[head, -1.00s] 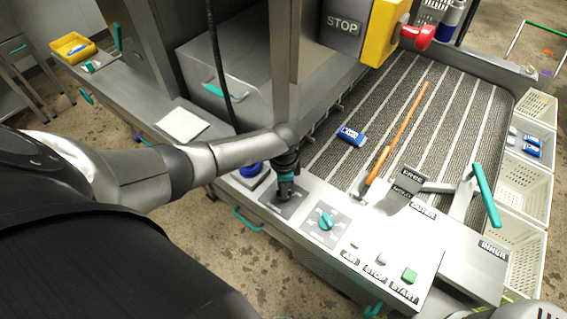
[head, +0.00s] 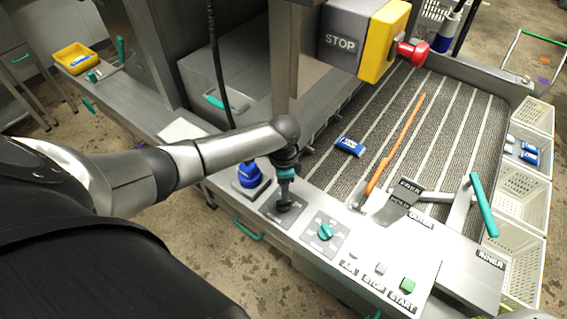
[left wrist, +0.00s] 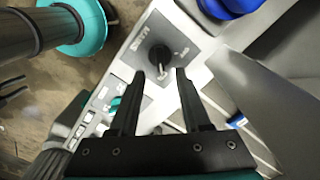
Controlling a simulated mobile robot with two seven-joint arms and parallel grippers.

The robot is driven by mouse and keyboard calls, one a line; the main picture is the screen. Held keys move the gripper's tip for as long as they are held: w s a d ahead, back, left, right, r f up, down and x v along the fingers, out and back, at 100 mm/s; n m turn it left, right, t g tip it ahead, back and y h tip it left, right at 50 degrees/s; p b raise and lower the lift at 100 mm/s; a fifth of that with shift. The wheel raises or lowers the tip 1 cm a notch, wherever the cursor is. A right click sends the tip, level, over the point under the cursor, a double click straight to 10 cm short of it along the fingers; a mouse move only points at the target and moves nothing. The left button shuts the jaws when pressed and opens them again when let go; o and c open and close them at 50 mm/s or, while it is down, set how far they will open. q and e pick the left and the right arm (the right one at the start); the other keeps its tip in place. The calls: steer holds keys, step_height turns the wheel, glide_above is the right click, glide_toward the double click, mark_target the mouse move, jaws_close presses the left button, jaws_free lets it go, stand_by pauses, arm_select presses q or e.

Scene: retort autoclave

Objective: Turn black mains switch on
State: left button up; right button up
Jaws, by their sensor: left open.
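The black mains switch (left wrist: 160,57) is a round black knob on a grey plate in the left wrist view, with a pale pointer toward my fingers. In the head view the switch (head: 284,207) sits on the front panel, partly hidden by my fingers. My left gripper (head: 285,196) points down just above it. In the left wrist view the gripper (left wrist: 158,73) is open and empty, its fingertips apart on the near side of the knob. My right gripper is not in view.
A blue knob (head: 250,176) stands left of the switch, and a teal rotary knob (head: 326,232) right of it. A green START button (head: 407,285) and a teal-handled lever (head: 483,206) are further right. A STOP box (head: 343,38) overhangs the conveyor (head: 445,120).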

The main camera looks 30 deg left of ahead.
arm_select(q)
step_height(320, 180, up, 9)
steer(key=p, duration=0.1)
stand_by(0.6)
